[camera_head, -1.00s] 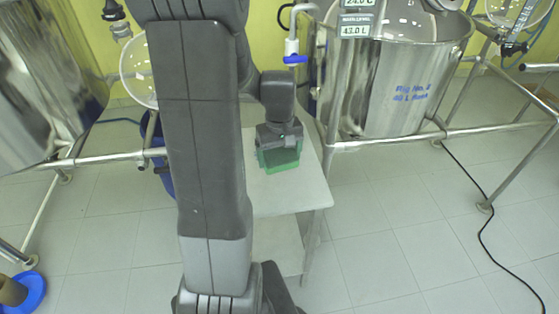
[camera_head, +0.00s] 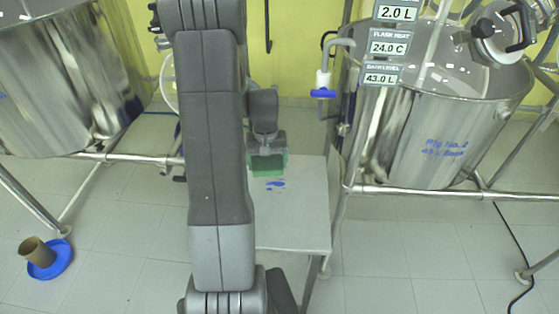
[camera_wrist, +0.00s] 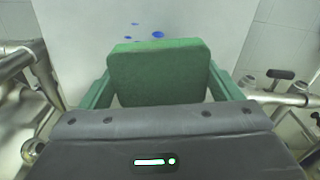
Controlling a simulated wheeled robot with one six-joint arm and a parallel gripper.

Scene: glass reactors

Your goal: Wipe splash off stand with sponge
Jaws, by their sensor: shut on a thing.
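My gripper (camera_head: 267,160) is shut on a green sponge (camera_wrist: 158,75), which also shows in the head view (camera_head: 268,166). In the wrist view the sponge sits between the two green fingers. The stand (camera_head: 293,225) is a light grey table with a flat top and a lower shelf. A blue splash (camera_head: 275,185) of a few small spots lies on its top, just in front of the sponge in the head view. The splash also shows in the wrist view (camera_wrist: 157,35), beyond the sponge. I cannot tell whether the sponge touches the top.
A steel reactor vessel (camera_head: 440,125) on a pipe frame stands to the right, its pipe leg (camera_head: 343,210) close beside the stand. Another steel vessel (camera_head: 65,85) is at the left. A blue dish (camera_head: 55,262) with a brown cup (camera_head: 36,250) lies on the floor at the lower left.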

